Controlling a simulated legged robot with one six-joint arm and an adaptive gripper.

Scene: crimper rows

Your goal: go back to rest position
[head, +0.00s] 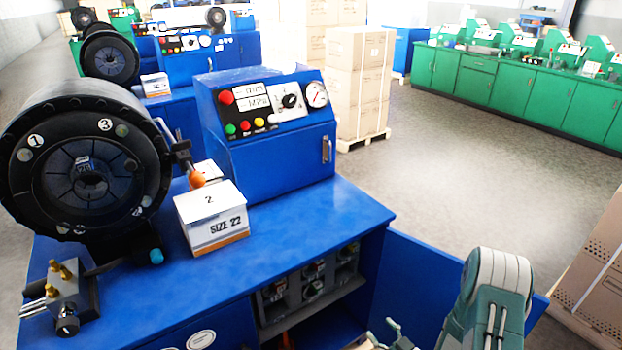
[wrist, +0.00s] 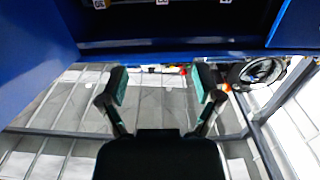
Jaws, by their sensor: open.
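My gripper (wrist: 161,92) shows in the wrist view with its two green-padded fingers apart and nothing between them. It is in front of the blue cabinet's opening, whose dark inside lies at the top of that view. In the head view my arm rises at the bottom right, in front of the open blue cabinet door (head: 425,280). Only a small part of the gripper (head: 390,335) seems to show at the bottom edge there. The blue crimper bench (head: 300,225) stands left of the arm.
A large black crimping head (head: 88,165), a box marked SIZE 22 (head: 212,217) and a control panel (head: 270,115) sit on the bench. The cabinet shelf (head: 315,308) holds several die sets. Stacked cartons (head: 600,270) stand at the right. The floor (head: 480,165) behind is clear.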

